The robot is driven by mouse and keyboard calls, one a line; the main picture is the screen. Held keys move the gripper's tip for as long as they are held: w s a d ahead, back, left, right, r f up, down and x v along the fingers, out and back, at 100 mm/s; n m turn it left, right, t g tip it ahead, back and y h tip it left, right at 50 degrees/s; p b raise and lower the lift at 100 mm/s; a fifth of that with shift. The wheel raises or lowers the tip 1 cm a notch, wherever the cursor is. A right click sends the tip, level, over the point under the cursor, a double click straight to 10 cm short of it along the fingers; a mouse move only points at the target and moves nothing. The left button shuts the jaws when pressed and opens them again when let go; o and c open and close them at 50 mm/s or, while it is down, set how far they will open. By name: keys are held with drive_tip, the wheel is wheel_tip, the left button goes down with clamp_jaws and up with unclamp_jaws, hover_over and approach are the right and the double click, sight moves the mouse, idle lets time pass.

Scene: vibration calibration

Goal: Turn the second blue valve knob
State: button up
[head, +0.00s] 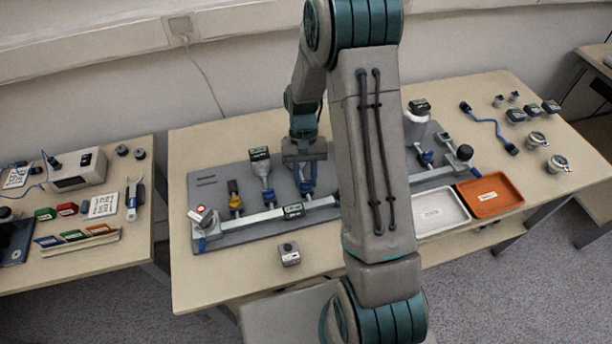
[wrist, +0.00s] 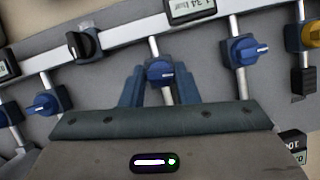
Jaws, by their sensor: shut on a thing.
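The blue valve knob (wrist: 160,73) with a pale pointer line is between the two blue fingers of my gripper (wrist: 160,84), which is shut on it. In the head view the knob (head: 306,187) is partly hidden below my gripper (head: 305,172). It sits on a vertical pipe of the grey board (head: 234,176). Another blue knob (wrist: 244,50) is to its right in the wrist view, which is to its left in the head view (head: 268,195). Further blue knobs (wrist: 45,103) are to the left in the wrist view.
A yellow knob (wrist: 311,35), a black knob (wrist: 83,45) and a digital gauge (wrist: 190,9) are close by on the pipes. A white tray (head: 463,221) and an orange tray (head: 515,203) lie at the right. My arm hides the board's middle.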

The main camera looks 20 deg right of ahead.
drive_tip(key=shift+n+h, duration=0.4)
drive_tip(key=shift+n, duration=0.7)
drive_tip(key=o, duration=1)
drive_tip(key=shift+c, duration=0.2)
drive_tip(key=shift+w, duration=0.1)
drive_tip(key=v, duration=1.3)
drive_tip(key=shift+r, duration=0.4)
drive_tip(key=shift+a, duration=0.1)
